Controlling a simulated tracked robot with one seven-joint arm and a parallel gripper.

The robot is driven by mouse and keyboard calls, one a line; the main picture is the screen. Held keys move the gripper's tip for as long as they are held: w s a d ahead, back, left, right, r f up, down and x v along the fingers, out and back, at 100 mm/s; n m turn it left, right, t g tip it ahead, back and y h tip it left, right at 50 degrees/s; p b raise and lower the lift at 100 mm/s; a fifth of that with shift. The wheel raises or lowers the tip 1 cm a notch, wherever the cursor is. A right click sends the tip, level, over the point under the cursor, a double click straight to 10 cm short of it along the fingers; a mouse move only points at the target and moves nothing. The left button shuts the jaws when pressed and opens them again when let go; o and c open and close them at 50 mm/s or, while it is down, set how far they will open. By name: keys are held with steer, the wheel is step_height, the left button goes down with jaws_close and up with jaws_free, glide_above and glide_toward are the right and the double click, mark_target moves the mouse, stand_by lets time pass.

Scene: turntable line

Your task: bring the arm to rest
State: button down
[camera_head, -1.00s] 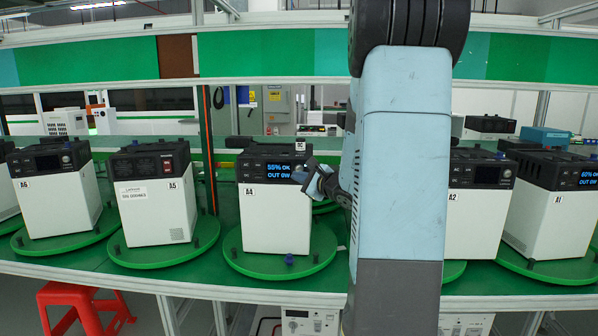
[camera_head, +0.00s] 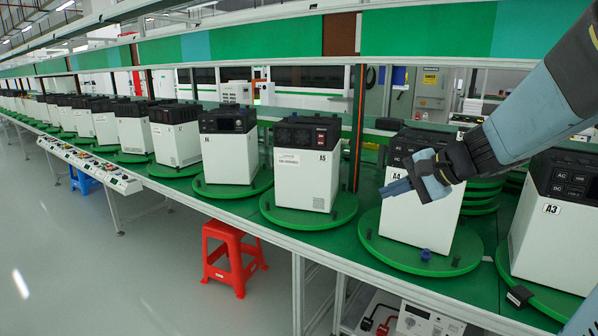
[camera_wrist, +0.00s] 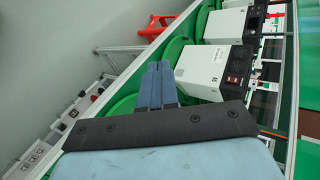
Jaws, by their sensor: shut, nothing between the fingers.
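My gripper (camera_head: 397,187) is at the right of the head view, in front of the white and black power unit A4 (camera_head: 408,219). Its fingers are together with nothing between them, and it hides part of that unit. My arm reaches in from the upper right. In the wrist view my blue fingers (camera_wrist: 155,84) lie side by side, pointing away over the edge of a green turntable. I cannot tell whether the gripper touches unit A4.
Unit A5 (camera_head: 303,168) stands left of A4 and unit A3 (camera_head: 552,235) right of it, on green turntables. More units line the bench far to the left. A red stool (camera_head: 233,255) stands on the grey floor, which is open at the left.

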steer(key=s+d+n+h, duration=0.1)
steer(key=s+n+h, duration=0.3)
steer(key=s, duration=0.4)
steer(key=s+d+n+g+h, duration=0.1)
steer(key=s+n+h, duration=0.3)
steer(key=s, duration=0.4)
steer(key=shift+s+d+n, duration=0.15)
steer(key=shift+d+n, duration=0.55)
steer(key=shift+d, duration=0.1)
